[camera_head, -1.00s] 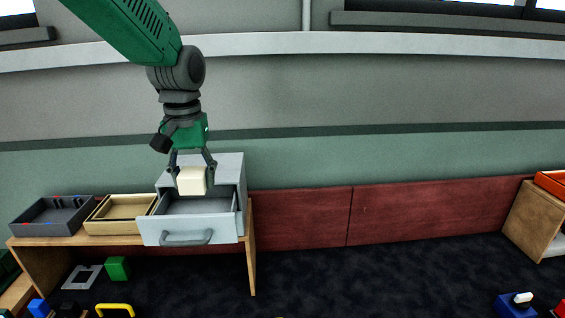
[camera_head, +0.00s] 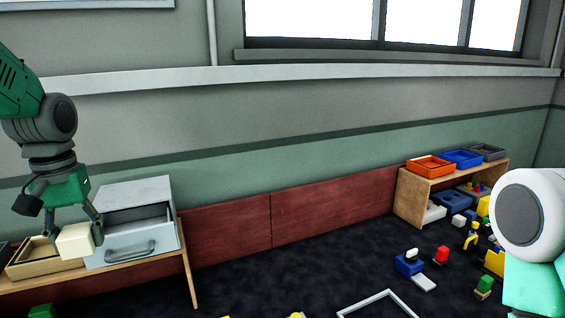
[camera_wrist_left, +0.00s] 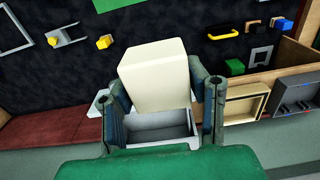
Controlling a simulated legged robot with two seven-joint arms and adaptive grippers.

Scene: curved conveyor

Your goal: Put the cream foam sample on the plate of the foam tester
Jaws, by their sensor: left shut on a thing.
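The cream foam sample (camera_head: 75,241) is a pale block held in my left gripper (camera_head: 72,226), in front of the shelf at the left in the head view. In the left wrist view the foam sample (camera_wrist_left: 154,75) sits between the two fingers of the left gripper (camera_wrist_left: 163,92), which is shut on it. A grey unit with an open drawer (camera_head: 135,241) stands on the wooden shelf just right of the gripper. At the right edge, a white and mint-green arm part of mine shows without its gripper. I cannot make out a foam tester for certain.
A tan tray (camera_head: 38,262) sits beside the drawer unit. A second wooden shelf (camera_head: 420,195) at the right carries an orange tray (camera_head: 430,166), a blue tray (camera_head: 462,159) and a grey tray (camera_head: 488,152). Several coloured items and a white frame (camera_head: 378,300) lie on the dark floor.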

